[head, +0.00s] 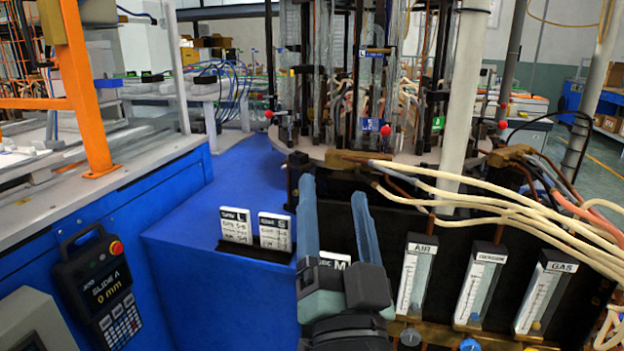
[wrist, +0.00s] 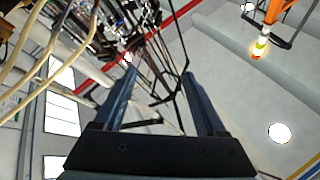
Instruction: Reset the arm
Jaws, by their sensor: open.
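My gripper (head: 338,215) is raised in front of the flame-sealing machine, its two long blue fingers pointing up and spread apart. It is open, with nothing between the fingers. In the wrist view the gripper (wrist: 158,88) also shows open, with the machine's rods and hoses beyond it. The gripper's body covers part of a sign at the machine's front, where only an "M" and a few letters show.
Flow meters marked AIR (head: 416,278) and GAS (head: 544,292) stand at right under pale hoses (head: 490,205). Two sign cards, L (head: 236,226) and S (head: 274,232), stand on the blue surface (head: 200,215). A control pendant (head: 100,290) hangs at left.

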